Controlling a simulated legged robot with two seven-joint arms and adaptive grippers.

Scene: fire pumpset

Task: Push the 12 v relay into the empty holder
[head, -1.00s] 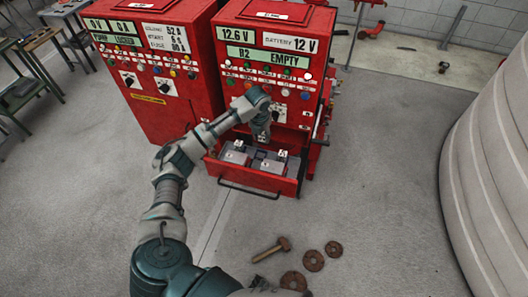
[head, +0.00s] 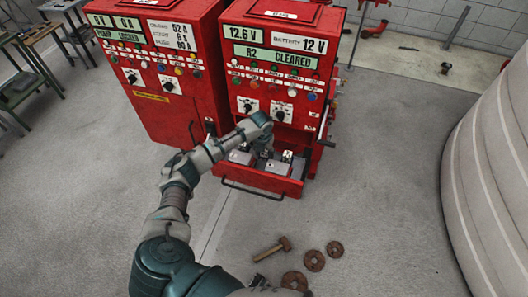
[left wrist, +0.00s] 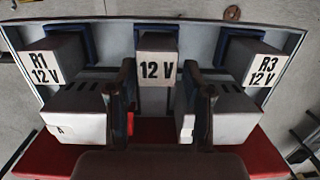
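A relay labelled 12 V (left wrist: 158,68) stands in the middle of the open red drawer (head: 262,181), in front of a blue holder (left wrist: 157,26). How deep it sits in that holder I cannot tell. The R1 relay (left wrist: 46,66) is on its left and the R3 relay (left wrist: 262,68) on its right in the wrist view. My left gripper (left wrist: 160,85) is open, its dark fingers apart on either side of the middle relay, with gaps. In the head view the left gripper (head: 264,150) reaches down into the drawer. A dark tip at the bottom edge may be my right gripper (head: 258,281).
The red panel (head: 275,75) above the drawer reads R2 CLEARED. Another red cabinet (head: 165,70) stands to its left. A hammer (head: 270,248) and rusty discs (head: 314,260) lie on the floor in front. A large pale ribbed object (head: 490,180) fills the right side.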

